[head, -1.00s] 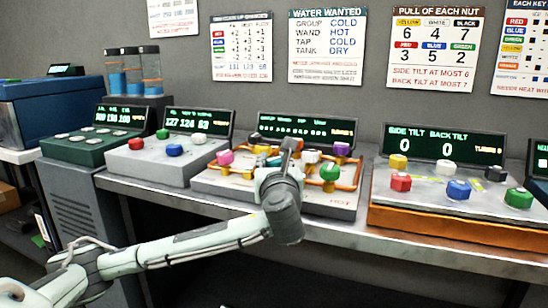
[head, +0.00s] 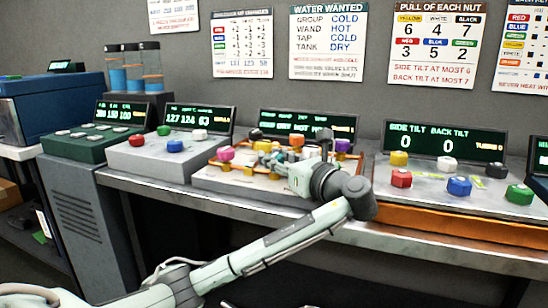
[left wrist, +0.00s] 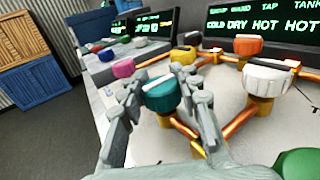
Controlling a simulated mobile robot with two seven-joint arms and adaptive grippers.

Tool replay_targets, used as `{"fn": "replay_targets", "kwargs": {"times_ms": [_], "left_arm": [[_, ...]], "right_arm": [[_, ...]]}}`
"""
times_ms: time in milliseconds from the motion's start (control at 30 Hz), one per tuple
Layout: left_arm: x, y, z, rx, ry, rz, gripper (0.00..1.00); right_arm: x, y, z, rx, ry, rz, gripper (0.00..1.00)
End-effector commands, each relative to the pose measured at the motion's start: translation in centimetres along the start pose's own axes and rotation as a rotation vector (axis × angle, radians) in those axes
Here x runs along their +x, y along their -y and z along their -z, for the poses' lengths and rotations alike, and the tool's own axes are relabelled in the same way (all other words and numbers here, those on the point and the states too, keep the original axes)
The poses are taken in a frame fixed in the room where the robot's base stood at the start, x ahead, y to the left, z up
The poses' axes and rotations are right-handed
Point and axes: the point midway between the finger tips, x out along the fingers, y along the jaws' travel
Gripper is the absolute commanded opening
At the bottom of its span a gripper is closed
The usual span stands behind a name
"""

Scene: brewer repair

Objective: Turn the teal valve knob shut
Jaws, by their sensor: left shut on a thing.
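The teal valve knob (left wrist: 161,94), with a white bar on top, sits on the pipe panel (head: 215,180). In the left wrist view the two grey fingers of my left gripper (left wrist: 158,92) stand on either side of it and are shut on it. In the head view my left gripper (head: 268,158) reaches over the panel from the right, and I cannot make out the teal knob behind it. The panel's display (left wrist: 262,22) reads COLD, DRY, HOT, HOT in the left wrist view. My right gripper is not in view.
A white knob (left wrist: 267,76), an orange knob (left wrist: 248,44), a yellow knob (left wrist: 183,54), a pink knob (left wrist: 123,67) and a green knob (left wrist: 295,163) stand close around on copper pipes. A panel with coloured nuts (head: 415,195) is to the right. A WATER WANTED sign (head: 327,45) hangs behind.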

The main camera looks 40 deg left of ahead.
Motion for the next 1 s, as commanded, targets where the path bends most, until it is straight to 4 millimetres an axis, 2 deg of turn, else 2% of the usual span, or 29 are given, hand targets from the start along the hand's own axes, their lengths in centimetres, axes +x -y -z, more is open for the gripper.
{"fn": "replay_targets", "kwargs": {"times_ms": [367,400,567,867,1000], "left_arm": [[0.0,0.0,-0.1,-0.002,0.003,-0.003,0.02],[0.0,0.0,-0.1,-0.002,0.003,-0.002,0.35],[0.0,0.0,-0.1,-0.001,0.002,-0.003,0.55],[0.0,0.0,-0.1,-0.001,0.001,-0.003,0.55],[0.0,0.0,-1.4,-0.005,0.002,-0.003,0.55]], "right_arm": [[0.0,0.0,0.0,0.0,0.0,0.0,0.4],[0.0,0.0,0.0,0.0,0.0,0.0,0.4],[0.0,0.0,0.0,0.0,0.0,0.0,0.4],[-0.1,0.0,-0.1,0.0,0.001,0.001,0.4],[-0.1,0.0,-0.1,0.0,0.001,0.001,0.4]]}}
